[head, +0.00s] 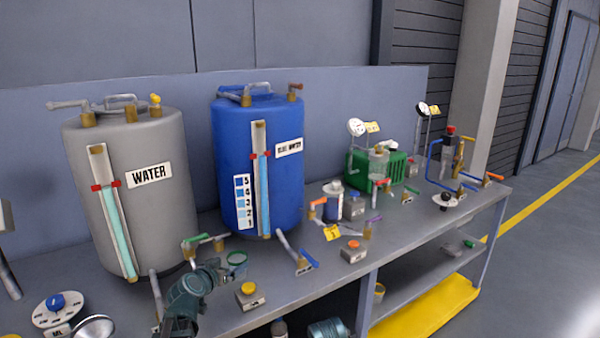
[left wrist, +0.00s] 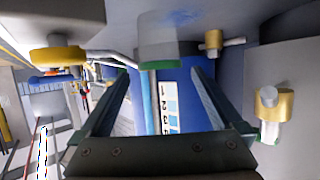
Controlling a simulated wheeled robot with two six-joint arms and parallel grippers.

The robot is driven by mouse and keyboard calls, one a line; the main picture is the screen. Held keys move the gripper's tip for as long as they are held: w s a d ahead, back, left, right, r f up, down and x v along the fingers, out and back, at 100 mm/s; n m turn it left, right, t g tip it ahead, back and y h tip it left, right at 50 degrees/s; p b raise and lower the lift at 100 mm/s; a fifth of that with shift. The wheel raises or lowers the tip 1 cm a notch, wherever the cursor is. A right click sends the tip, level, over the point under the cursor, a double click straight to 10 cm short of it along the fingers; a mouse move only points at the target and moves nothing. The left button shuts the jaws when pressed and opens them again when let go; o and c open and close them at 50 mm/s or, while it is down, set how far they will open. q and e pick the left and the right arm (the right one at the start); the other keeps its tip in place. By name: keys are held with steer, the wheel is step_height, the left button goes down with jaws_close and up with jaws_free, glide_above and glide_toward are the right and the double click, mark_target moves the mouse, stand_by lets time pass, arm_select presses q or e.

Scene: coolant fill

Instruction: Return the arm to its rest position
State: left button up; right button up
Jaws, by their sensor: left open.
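My left gripper (head: 222,272) is low over the front of the bench, before the grey WATER tank (head: 160,215) and the blue tank (head: 285,185). In the left wrist view, which looks upside down, its two fingers (left wrist: 160,80) are spread wide with nothing held between them. A clear cup (left wrist: 158,45) stands past the fingertips; its green rim (head: 237,258) shows in the head view. I cannot tell the exact gap to it. My right gripper is not in view.
A green-handled tap (head: 203,241) is close behind my left gripper. A yellow-button box (head: 249,294) stands to its right. A round dial (head: 58,308) is at far left. Several taps, gauges and a green machine (head: 395,170) crowd the bench's right part. The bench front edge is near.

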mark_target(234, 261)
arm_select(q)
steer(key=b+x, duration=0.2)
steer(key=x, duration=0.4)
steer(key=shift+w+f, duration=0.15)
steer(key=shift+f, duration=0.25)
steer(key=shift+r, duration=0.3)
steer(key=shift+f, duration=0.15)
